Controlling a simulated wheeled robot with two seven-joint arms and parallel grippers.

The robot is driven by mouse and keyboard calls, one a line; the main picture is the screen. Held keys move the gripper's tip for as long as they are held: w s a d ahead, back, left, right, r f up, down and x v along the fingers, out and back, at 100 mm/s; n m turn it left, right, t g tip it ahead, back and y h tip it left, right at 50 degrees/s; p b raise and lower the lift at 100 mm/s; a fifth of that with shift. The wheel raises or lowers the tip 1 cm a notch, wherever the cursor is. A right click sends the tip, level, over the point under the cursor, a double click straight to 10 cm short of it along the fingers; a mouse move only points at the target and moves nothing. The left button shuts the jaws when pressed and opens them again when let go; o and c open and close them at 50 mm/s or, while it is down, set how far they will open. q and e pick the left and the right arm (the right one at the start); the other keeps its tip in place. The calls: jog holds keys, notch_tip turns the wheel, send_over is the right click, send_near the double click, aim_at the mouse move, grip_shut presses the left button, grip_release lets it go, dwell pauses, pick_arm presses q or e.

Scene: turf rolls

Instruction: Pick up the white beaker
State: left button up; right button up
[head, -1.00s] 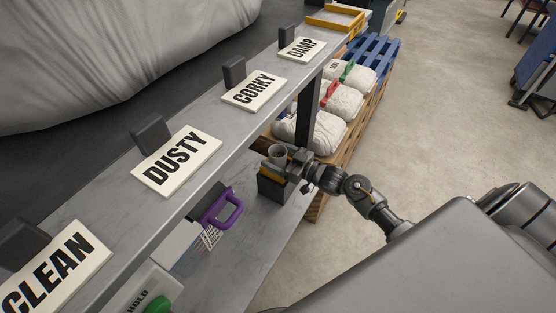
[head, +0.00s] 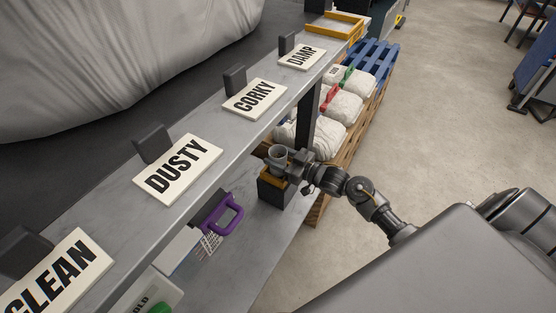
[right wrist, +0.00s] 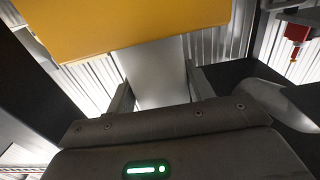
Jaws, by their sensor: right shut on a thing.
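The white beaker (head: 278,153), greyish in the shade, is upright with its open mouth up, just above a dark box with a yellow top (head: 272,180) on the lower shelf. My right gripper (head: 289,163) is shut on its side from the right. In the right wrist view a pale smooth surface, the beaker (right wrist: 152,75), fills the space between my two fingers (right wrist: 153,88). The yellow part (right wrist: 130,25) shows beyond it. I cannot tell whether the beaker's base is fully clear of the box. My left gripper is not in view.
The upper shelf with signs CLEAN, DUSTY (head: 178,168), CORKY (head: 254,97) and DAMP (head: 302,57) runs close on the left. A dark post (head: 306,116) stands just behind the beaker. A purple-handled item (head: 228,215) lies nearer on the lower shelf. White sacks (head: 344,106) lie beyond.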

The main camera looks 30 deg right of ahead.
notch_tip(320, 180, up, 5)
jog(key=shift+f+p, duration=0.1)
jog(key=shift+p, duration=0.25)
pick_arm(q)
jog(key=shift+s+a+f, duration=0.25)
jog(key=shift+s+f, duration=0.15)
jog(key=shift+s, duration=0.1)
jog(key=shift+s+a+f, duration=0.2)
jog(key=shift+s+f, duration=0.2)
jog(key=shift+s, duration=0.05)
pick_arm(e)
jog(key=v, duration=1.8)
